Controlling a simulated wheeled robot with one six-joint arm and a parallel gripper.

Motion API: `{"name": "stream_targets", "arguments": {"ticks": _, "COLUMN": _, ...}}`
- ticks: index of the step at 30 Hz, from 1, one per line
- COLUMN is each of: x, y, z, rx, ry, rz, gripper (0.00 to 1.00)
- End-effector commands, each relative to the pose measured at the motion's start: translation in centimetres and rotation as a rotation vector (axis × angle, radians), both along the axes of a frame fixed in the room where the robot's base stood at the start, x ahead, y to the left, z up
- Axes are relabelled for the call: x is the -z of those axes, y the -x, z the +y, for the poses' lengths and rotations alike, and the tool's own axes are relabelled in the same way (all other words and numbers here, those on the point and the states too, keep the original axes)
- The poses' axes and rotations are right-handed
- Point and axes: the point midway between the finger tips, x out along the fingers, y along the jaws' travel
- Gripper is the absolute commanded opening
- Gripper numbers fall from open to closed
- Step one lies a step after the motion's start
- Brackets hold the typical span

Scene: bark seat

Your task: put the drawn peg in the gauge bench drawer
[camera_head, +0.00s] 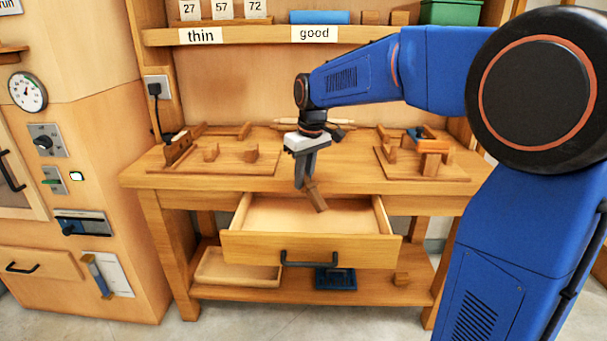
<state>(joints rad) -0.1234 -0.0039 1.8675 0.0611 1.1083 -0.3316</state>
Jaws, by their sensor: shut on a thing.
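The gauge bench drawer (311,248) is pulled out under the wooden bench top, and its visible inside looks empty. My gripper (307,182) is shut on a brown wooden peg (316,197). The peg is tilted, with its lower end toward the right. In the picture the peg is in front of the drawer's opening, at its upper middle. I cannot tell whether its lower end is above the rim or inside the drawer.
The bench top (330,170) carries a left board (215,160) and a right board (430,165) with wooden blocks. A shelf labelled "thin" and "good" (270,35) runs above. A wooden tray (237,268) and a blue tray (335,278) lie below the drawer.

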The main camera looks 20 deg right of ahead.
Motion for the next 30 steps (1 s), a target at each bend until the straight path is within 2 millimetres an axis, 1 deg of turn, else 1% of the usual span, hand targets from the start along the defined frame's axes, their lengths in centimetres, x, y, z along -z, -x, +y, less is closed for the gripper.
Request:
{"name": "stream_targets", "arguments": {"ticks": 1, "x": 0.5, "y": 0.0, "z": 0.0, "rx": 0.000, "ry": 0.000, "rz": 0.001, "gripper": 0.00}}
{"name": "stream_targets", "arguments": {"ticks": 21, "x": 5.8, "y": 0.0, "z": 0.0, "rx": 0.000, "ry": 0.000, "rz": 0.001, "gripper": 0.00}}
{"name": "stream_targets", "arguments": {"ticks": 25, "x": 6.6, "y": 0.0, "z": 0.0, "rx": 0.000, "ry": 0.000, "rz": 0.001, "gripper": 0.00}}
{"name": "stream_targets", "arguments": {"ticks": 30, "x": 7.1, "y": 0.0, "z": 0.0, "rx": 0.000, "ry": 0.000, "rz": 0.000, "gripper": 0.00}}
